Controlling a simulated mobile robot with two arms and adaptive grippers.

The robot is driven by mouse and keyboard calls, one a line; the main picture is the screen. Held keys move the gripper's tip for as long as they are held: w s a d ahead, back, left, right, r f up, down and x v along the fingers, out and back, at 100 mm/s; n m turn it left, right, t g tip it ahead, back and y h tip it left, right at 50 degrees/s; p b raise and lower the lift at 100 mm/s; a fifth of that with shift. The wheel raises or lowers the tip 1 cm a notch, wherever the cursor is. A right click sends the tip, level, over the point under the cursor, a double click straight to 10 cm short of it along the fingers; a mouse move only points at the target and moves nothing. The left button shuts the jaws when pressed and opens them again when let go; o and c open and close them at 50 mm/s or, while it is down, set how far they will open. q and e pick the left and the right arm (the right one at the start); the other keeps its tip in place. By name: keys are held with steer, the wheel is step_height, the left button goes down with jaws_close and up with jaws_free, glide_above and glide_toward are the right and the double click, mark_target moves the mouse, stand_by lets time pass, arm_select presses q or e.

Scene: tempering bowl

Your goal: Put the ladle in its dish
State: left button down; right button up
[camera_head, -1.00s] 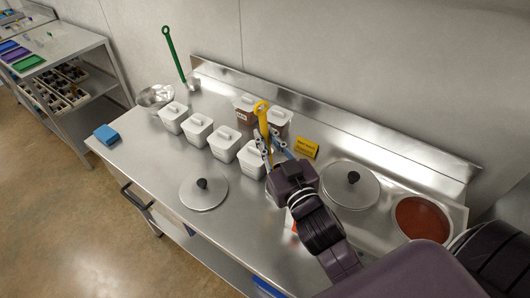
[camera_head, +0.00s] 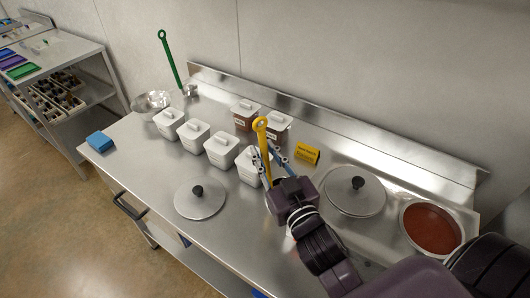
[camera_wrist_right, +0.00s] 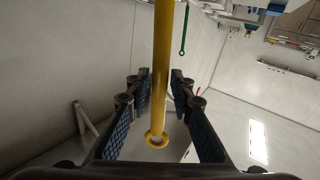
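The ladle with a yellow handle (camera_head: 263,147) stands roughly upright at the middle of the steel counter, its ring end on top. My right gripper (camera_head: 268,160) is around this handle, with a finger on either side. The ladle's bowl is hidden behind the gripper and arm. I cannot pick out a ladle dish; the counter below the gripper is covered by my arm. My left gripper is not in view.
A brown-red filled pot (camera_head: 431,228) and a lidded pot (camera_head: 355,193) are at the right. A loose lid (camera_head: 200,200) lies in front. Several white lidded containers (camera_head: 221,150), a yellow sign (camera_head: 307,154), a metal bowl (camera_head: 150,104), green-handled utensil (camera_head: 169,60) and blue block (camera_head: 100,142) stand around.

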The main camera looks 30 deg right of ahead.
steer(key=shift+o, duration=0.5)
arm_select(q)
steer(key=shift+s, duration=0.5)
arm_select(e)
steer(key=shift+r, duration=0.1)
